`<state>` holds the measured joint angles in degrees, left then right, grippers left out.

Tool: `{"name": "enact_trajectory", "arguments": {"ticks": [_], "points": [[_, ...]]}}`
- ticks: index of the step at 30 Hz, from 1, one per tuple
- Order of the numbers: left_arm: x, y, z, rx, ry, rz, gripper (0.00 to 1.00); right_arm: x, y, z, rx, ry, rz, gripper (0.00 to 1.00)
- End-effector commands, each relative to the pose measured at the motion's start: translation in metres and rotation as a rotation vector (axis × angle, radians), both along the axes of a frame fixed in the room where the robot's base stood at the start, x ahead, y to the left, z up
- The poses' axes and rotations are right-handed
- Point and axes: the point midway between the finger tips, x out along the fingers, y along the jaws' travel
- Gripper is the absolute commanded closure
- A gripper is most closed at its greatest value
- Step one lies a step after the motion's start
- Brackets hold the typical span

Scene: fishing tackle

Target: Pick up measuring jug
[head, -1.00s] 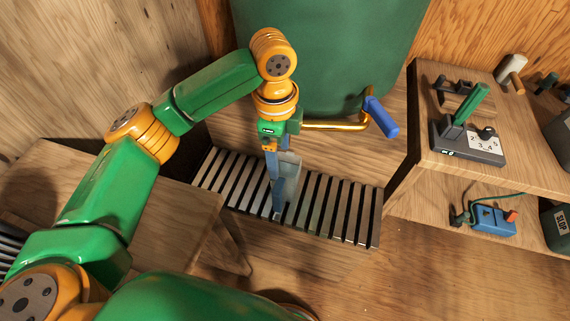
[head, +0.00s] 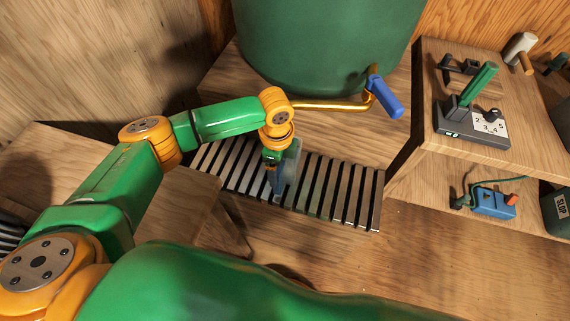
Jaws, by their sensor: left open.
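A translucent grey-blue shape that looks like the measuring jug (head: 292,158) stands on the slatted metal grate (head: 335,190) below the green tank. My left gripper (head: 277,190) points down at the same spot, its blue fingers overlapping the jug in this view. The fingers are open; I cannot tell whether they are around the jug or beside it, or whether they touch it. The wrist and fingers hide part of the jug. My right gripper is not in view.
A big green tank (head: 320,45) stands behind, with a brass pipe (head: 330,105) and blue handle (head: 384,97) sticking out close to my wrist. A bench at right carries a green lever on a numbered box (head: 475,125). A blue switch box (head: 493,203) sits lower right.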

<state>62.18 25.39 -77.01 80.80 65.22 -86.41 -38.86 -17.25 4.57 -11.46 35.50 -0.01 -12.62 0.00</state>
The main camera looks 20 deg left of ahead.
Motion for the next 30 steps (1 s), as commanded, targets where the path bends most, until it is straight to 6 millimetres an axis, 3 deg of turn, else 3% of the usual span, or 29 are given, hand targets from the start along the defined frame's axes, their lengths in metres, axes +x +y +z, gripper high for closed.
{"name": "enact_trajectory", "arguments": {"ticks": [4, 13, 30], "points": [[0.0001, -0.0002, 0.0005, 0.0, 0.0, 0.0, 0.19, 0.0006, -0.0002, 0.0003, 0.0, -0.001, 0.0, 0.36], [0.0002, -0.0003, 0.0009, -0.001, 0.0, 0.0, 1.0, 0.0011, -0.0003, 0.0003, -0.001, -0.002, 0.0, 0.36], [-0.0029, -0.0008, 0.0092, -0.004, -0.002, -0.001, 1.0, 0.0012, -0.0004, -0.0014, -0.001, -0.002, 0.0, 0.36]]}}
